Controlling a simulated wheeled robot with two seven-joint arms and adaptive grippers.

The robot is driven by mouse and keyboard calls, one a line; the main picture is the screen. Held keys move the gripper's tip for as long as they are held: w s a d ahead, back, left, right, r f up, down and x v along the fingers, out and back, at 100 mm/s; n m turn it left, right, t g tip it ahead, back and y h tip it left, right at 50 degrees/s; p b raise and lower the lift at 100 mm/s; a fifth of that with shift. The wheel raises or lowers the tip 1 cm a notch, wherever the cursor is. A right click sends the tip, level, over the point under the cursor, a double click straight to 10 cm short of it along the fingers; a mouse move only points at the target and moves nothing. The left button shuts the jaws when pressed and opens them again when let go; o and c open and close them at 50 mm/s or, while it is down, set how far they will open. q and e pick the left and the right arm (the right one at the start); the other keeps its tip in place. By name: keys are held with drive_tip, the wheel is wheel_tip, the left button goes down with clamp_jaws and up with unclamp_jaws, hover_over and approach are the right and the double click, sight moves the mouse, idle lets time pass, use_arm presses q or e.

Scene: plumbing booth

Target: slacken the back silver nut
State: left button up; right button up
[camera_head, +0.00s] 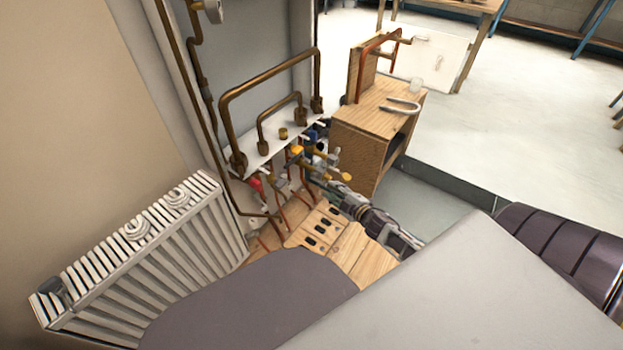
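A group of pipes and valves with yellow, blue and red parts (296,150) sits below a white shelf (283,136) at the back of the booth. My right arm comes in from the lower right. My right gripper (322,173) is at the right side of this valve group, overlapping it in the picture. Its fingertips are too small and mixed with the fittings to tell whether they are open or shut, or touch anything. I cannot pick out the back silver nut among the fittings. My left gripper is not in view.
Copper pipes (265,82) rise above the shelf. A white radiator (150,262) stands at the left. A wooden cabinet (375,113) with a U-shaped grey object (403,104) stands close behind my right arm. Switches sit on a wooden board (327,229) below. Open floor (530,130) lies to the right.

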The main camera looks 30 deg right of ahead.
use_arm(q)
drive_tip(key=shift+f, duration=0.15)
use_arm(e)
drive_tip(key=shift+w+f, duration=0.1)
drive_tip(key=shift+w, duration=0.1)
drive_tip(key=b, duration=0.2)
approach(315, 176)
drive_tip(key=shift+r+x, duration=0.25)
drive_tip(key=shift+x, duration=1)
drive_tip(key=shift+w+a+f+b, duration=0.1)
drive_tip(key=shift+w+f+b, duration=0.15)
drive_tip(key=shift+w, duration=0.25)
drive_tip(key=shift+w+a+f+b, duration=0.15)
drive_tip(key=shift+w+f, duration=0.15)
drive_tip(key=shift+w, duration=0.2)
drive_tip(key=shift+b+x, duration=0.35)
drive_tip(key=shift+x, duration=0.6)
drive_tip(key=shift+b+x, duration=0.5)
drive_tip(key=shift+x, duration=0.75)
drive_tip(key=shift+w+f, duration=0.1)
drive_tip(key=shift+w, duration=0.45)
drive_tip(key=shift+w+b, duration=0.35)
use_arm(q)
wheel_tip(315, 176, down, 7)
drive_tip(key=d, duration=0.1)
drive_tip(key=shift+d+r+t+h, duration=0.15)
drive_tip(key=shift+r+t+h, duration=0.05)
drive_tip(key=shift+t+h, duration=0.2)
use_arm(e)
drive_tip(key=shift+w, duration=0.1)
